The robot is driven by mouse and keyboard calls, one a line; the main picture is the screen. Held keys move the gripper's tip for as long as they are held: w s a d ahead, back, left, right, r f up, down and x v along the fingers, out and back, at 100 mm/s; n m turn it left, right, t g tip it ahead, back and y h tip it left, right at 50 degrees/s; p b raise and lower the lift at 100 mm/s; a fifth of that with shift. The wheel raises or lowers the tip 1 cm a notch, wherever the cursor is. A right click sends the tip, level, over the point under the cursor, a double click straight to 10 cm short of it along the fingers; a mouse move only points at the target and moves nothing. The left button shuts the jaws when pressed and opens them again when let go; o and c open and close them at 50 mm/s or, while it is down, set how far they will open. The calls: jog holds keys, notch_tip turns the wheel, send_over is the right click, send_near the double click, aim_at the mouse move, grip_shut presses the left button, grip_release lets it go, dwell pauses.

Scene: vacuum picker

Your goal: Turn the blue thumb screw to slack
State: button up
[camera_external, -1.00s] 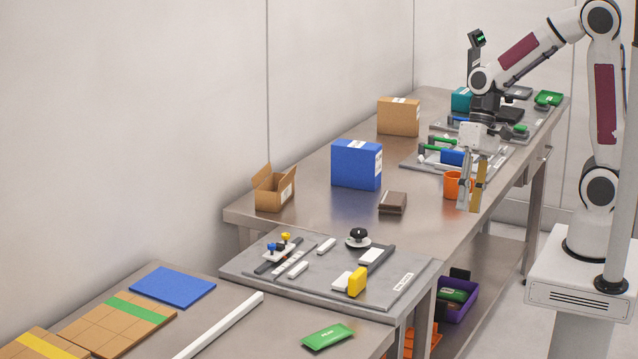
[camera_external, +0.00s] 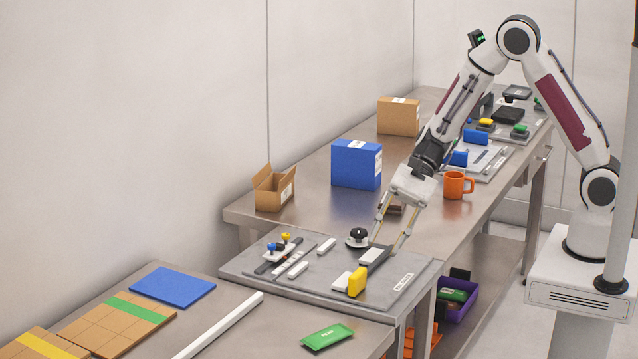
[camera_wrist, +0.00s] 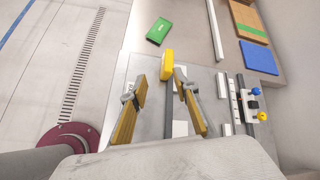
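The blue thumb screw (camera_external: 271,247) is a small round knob on a white block at the left of the grey panel. It also shows at the right of the wrist view (camera_wrist: 256,91). A yellow knob (camera_external: 285,237) sits on the same white block (camera_external: 280,252), beside a dark rail (camera_external: 264,268). My gripper (camera_external: 385,245) is open and empty, fingers pointing down over the right part of the panel, well to the right of the blue screw. In the wrist view the gripper (camera_wrist: 159,80) has its fingers wide apart, with nothing held.
The grey panel (camera_external: 310,291) also carries a black knob (camera_external: 358,234) and a yellow handle (camera_external: 357,281). An orange mug (camera_external: 455,186), a blue box (camera_external: 356,164) and an open carton (camera_external: 273,187) stand behind. The space above the panel's left half is clear.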

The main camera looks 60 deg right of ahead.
aim_at(272, 244)
jog(key=w+f+m+t, duration=0.1)
jog(key=w+m, duration=0.1)
jog(key=w, duration=0.2)
jog(key=w+f+m+t, duration=0.1)
jog(key=w+m+t, duration=0.1)
jog(key=w+m, duration=0.1)
jog(key=w+a+f+m+t, duration=0.1)
jog(key=w+f+m, duration=0.1)
jog(key=w, duration=0.2)
jog(key=shift+w+f+m+t, duration=0.1)
jog(key=shift+w+m+t, duration=0.2)
jog(key=w+d+m+t, duration=0.1)
jog(key=w, duration=0.1)
jog(key=w+r+m+t, duration=0.1)
jog(key=w+m, duration=0.1)
jog(key=w, duration=0.1)
jog(key=w+d+r+m+t, duration=0.1)
jog(key=w, duration=0.1)
jog(key=shift+w+d+r+m+t+h, duration=0.25)
jog(key=shift+w+d+m+t+h, duration=0.05)
jog(key=shift+w+m+h, duration=0.1)
jog(key=shift+w+d+r+m, duration=0.1)
jog(key=shift+w+d+m, duration=0.1)
jog(key=shift+m, duration=0.2)
jog(key=shift+a, duration=0.1)
jog(key=shift+x, duration=3.85)
grip_shut()
